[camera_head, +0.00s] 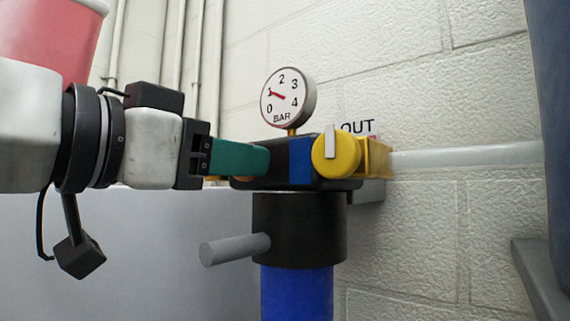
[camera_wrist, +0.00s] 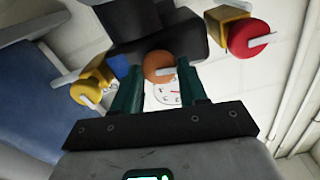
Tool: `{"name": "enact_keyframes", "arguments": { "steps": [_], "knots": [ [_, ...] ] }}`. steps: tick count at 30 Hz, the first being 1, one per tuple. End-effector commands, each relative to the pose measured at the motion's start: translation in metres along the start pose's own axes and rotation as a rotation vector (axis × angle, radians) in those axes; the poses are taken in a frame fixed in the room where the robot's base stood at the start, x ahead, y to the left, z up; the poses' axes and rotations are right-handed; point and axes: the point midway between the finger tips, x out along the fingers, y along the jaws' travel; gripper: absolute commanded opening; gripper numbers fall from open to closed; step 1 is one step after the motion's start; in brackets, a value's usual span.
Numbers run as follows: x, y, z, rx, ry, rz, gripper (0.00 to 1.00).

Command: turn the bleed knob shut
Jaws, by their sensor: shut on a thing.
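The bleed knob, round and orange-brown with a pale grey pointer bar, is at the upper middle of the wrist view (camera_wrist: 153,61). Its bar lies nearly level, towards the right. My gripper (camera_wrist: 160,72) has its two green fingers on either side of the knob, shut on it. In the head view my gripper (camera_head: 264,158) reaches in from the left to the front of the black filter head (camera_head: 300,157). There the fingers hide most of the knob. The gauge (camera_head: 286,97) above shows its needle near 1.
A yellow knob (camera_head: 336,153) with an upright grey bar is at the outlet on the right. A red knob (camera_wrist: 247,38) sits on the opposite side. A grey rod (camera_head: 234,249) sticks out below the head, above the blue bowl (camera_head: 297,292). A white pipe (camera_head: 466,155) runs right.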

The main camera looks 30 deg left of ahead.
Motion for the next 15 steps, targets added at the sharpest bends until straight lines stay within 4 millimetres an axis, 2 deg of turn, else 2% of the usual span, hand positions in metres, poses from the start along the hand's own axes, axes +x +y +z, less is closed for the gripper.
{"name": "enact_keyframes", "arguments": {
  "steps": [15],
  "knots": [
    [-0.0002, 0.002, 0.0015, 0.483, 0.002, -0.002, 0.12]
  ]
}}
